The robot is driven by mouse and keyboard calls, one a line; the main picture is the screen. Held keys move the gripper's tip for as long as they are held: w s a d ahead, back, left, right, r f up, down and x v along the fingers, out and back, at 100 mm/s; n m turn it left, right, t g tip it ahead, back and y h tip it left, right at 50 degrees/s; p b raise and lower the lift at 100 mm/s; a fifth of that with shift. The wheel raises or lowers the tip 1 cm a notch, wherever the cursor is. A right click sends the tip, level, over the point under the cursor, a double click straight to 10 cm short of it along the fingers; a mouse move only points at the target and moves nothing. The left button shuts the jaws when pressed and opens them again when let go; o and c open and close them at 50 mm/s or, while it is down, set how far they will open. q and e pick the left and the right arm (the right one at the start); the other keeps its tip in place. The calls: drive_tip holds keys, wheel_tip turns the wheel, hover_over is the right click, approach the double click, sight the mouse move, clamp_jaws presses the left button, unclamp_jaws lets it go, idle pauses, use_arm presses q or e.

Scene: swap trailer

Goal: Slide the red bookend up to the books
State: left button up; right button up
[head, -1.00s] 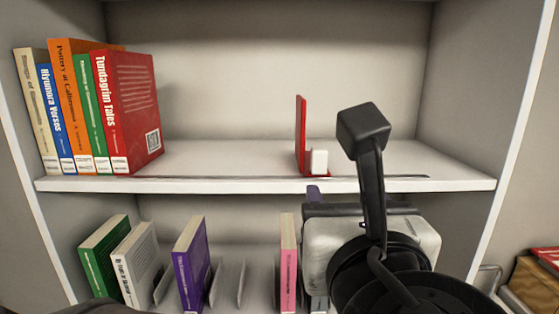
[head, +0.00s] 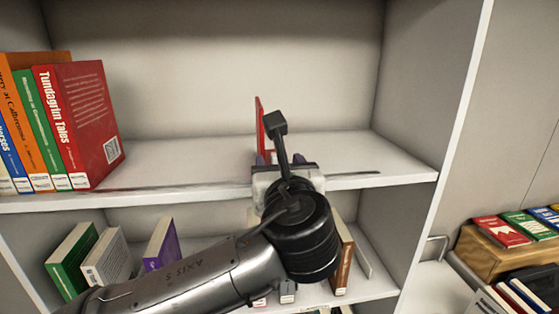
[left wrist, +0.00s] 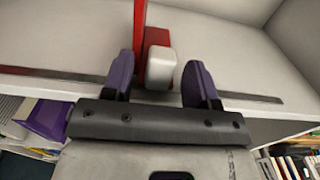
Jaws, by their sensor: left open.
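The red bookend (head: 259,125) stands upright on the upper shelf (head: 190,160), right of the books. In the left wrist view the bookend (left wrist: 140,35) has a red base with a white block (left wrist: 163,68) on it. The row of books, ending with the red Tundagrim Tales (head: 82,120), stands at the left of the same shelf, with a wide gap between. My left gripper (head: 267,158) is open at the shelf's front edge. Its purple fingers (left wrist: 161,82) lie on either side of the white block, apart from it. My right gripper is not in view.
The lower shelf holds several books, among them a green one (head: 73,258) and a purple one (head: 160,245). The shelf's right side wall (head: 405,85) is well right of the bookend. More books lie on a wooden box (head: 490,255) at the right. The upper shelf is clear between books and bookend.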

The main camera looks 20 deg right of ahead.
use_arm(q)
drive_tip(key=shift+w, duration=0.1)
clamp_jaws()
idle(0.5)
